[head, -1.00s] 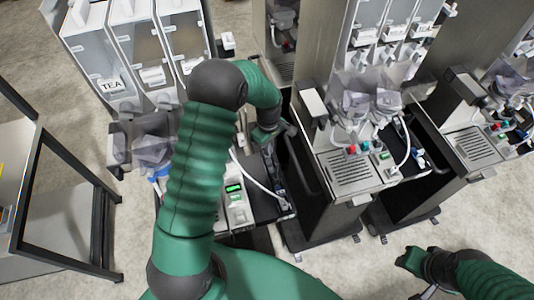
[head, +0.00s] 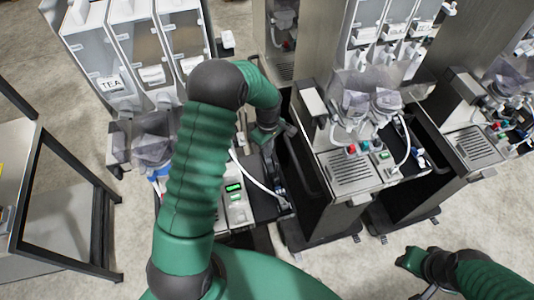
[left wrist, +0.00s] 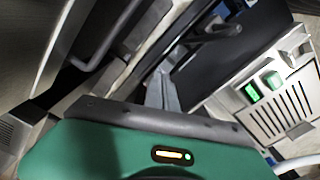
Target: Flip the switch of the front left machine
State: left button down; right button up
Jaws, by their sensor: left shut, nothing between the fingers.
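The front left machine (head: 262,207) is partly hidden behind my left arm. Its panel shows a lit green switch (head: 234,188) and another green light just below it. In the left wrist view the panel shows the lit green switch (left wrist: 252,92) and a paler green one beside it, above a slotted grille.
A second machine (head: 352,172) with red, blue and green controls stands close to the right of my left gripper. A white hose (head: 255,178) curves between my arm and gripper. A black-framed table (head: 68,165) stands at the left.

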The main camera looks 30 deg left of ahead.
pick_arm(q)
jog(key=shift+a+f, duration=0.15)
jog(key=shift+f, duration=0.25)
jog(key=shift+f+b, duration=0.35)
jog(key=shift+b, duration=0.1)
jog(key=shift+r, duration=0.2)
notch_tip(320, 180, up, 2)
jog(key=shift+w+r+p, duration=0.1)
jog(key=shift+r+p, duration=0.05)
jog(key=shift+p, duration=1)
notch_tip(320, 180, up, 4)
jog(key=p, duration=0.3)
jog(key=shift+r, duration=0.2)
